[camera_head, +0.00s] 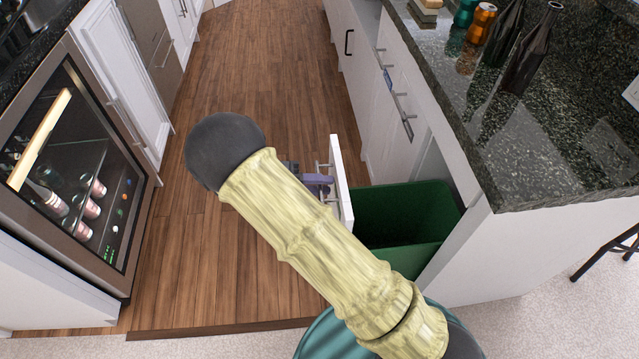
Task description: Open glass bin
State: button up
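A green bin (407,215) stands in a pull-out under the counter on the right. The pull-out's white front panel (341,185) stands clear of the cabinet face, and the bin's open top shows behind it. A metal handle (327,170) is on the panel's outer side. My gripper (319,183) shows as a small purple and grey part at this handle, partly hidden behind my yellow arm. Whether its fingers are closed around the handle cannot be told.
Dark bottles (528,48) and an orange can (482,22) stand on the granite counter (545,135). A glass-door fridge (75,170) is at the left. The wooden floor (255,75) between the cabinet rows is clear. A dark stool (612,250) shows at the right edge.

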jog(key=shift+a, duration=0.15)
jog(key=p+v, duration=0.1)
jog(key=v, duration=1.6)
jog(key=shift+p, duration=0.35)
